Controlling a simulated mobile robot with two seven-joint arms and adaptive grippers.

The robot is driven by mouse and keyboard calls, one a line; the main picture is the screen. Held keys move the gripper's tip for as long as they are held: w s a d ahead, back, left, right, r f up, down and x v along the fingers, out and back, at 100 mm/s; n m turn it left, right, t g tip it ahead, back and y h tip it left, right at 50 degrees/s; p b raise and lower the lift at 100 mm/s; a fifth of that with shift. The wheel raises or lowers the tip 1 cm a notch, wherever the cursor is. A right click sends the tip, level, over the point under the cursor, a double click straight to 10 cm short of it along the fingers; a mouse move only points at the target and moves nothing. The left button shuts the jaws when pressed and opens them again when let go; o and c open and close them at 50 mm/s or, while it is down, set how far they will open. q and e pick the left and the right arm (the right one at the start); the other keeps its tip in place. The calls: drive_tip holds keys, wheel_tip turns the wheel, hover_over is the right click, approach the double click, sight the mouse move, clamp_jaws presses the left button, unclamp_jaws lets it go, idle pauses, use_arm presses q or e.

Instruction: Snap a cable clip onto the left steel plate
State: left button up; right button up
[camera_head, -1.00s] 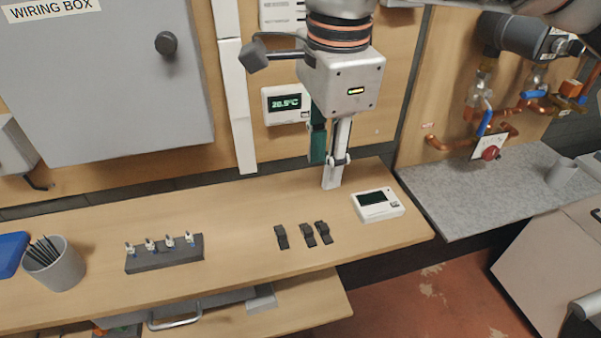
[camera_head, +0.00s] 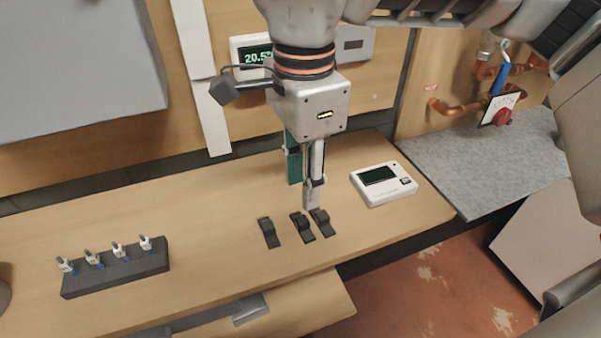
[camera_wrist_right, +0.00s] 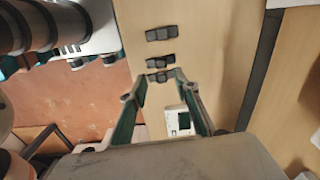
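Three small black cable clips lie in a loose row on the wooden bench: a left one (camera_head: 269,232), a middle one (camera_head: 302,228) and a right one (camera_head: 320,221). My right gripper (camera_head: 303,190) points down just behind the right clip, open and empty, one finger green and one pale. In the right wrist view the open fingers (camera_wrist_right: 161,80) frame the nearest clip (camera_wrist_right: 157,77); I cannot tell their height above it. The other clips (camera_wrist_right: 161,59) lie beyond. I cannot make out the left steel plate. My left gripper is not in view.
A white meter (camera_head: 383,183) stands right of the clips, close to my right gripper. A dark rack with several small connectors (camera_head: 115,272) sits at left. A thermostat (camera_head: 250,52) is on the back wall. Bench between rack and clips is clear.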

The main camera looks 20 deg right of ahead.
drive_tip(key=b, duration=0.2)
hover_over(303, 219)
wheel_tip(303, 219, down, 5)
drive_tip(key=shift+r, duration=0.2)
drive_tip(key=shift+f, duration=0.35)
drive_tip(key=shift+f+b, duration=0.3)
drive_tip(key=shift+f, duration=0.8)
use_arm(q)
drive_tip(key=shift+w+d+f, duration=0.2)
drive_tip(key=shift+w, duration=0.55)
use_arm(e)
drive_tip(key=shift+c, duration=0.5)
